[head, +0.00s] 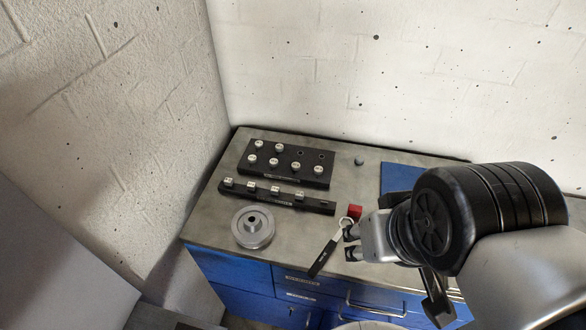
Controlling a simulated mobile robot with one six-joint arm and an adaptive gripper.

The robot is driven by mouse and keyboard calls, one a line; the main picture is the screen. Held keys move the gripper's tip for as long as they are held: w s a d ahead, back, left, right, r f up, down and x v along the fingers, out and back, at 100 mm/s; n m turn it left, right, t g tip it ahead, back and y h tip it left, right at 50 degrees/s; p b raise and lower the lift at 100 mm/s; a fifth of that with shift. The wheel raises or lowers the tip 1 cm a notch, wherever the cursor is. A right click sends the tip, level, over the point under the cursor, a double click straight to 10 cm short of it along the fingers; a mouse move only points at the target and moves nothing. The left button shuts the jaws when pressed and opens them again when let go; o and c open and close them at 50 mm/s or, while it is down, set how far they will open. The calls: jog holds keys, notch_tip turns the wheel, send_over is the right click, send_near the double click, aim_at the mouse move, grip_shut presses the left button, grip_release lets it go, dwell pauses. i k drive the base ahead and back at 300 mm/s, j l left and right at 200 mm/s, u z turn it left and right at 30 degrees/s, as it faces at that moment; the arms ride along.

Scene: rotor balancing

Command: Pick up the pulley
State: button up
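The pulley (253,227) is a silver-grey stepped disc with a hub and a dark bore. It lies flat on the bench at the front left, with nothing touching it from above. My gripper (417,257) is to the right of the pulley, over the bench's front right part. Its dark fingers show apart on either side of my wrist, and I see nothing between them. My wrist hides much of the gripper.
A black strip (322,207) with several weights and a black block (322,178) with several more lie behind the pulley. A black-handled tool (325,257) and a red block (354,211) lie between pulley and arm. A blue mat (402,172) is behind. Walls stand left and back.

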aim_at(253, 226)
jog(key=l+u, duration=0.1)
jog(key=u, duration=0.35)
jog(key=l+u, duration=0.1)
jog(key=u, duration=0.35)
jog(key=l+u, duration=0.15)
jog(key=u, duration=0.3)
jog(key=l+u, duration=0.1)
jog(key=u, duration=0.35)
jog(key=l+u, duration=0.1)
jog(key=u, duration=0.35)
